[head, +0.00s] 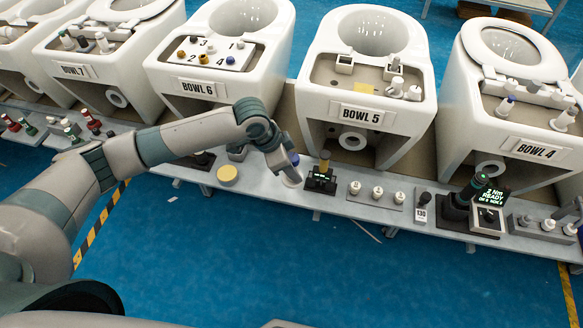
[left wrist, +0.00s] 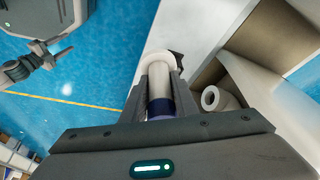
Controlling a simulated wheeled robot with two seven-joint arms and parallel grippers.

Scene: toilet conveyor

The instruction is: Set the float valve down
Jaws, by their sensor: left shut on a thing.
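My left gripper (head: 290,168) is shut on the float valve (head: 293,179), a white cylinder with a blue-violet collar. In the left wrist view, the valve (left wrist: 158,78) stands between the two fingers (left wrist: 158,95), with its round white end pointing away from the camera. In the head view it is roughly upright at the grey ledge (head: 262,196), between a yellow disc and a small dark device. I cannot tell whether its lower end touches the ledge. A dark gripper-like end, probably my right gripper (left wrist: 42,56), shows small at the left of the wrist view; its jaws are unclear.
The yellow disc (head: 228,174) is left of the valve, and the dark device with a green display (head: 320,180) is close on its right. Several white fittings stand on a plate (head: 377,202) farther right. Bowl 5 (head: 320,105) and bowl 6 (head: 164,75) stand behind the ledge.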

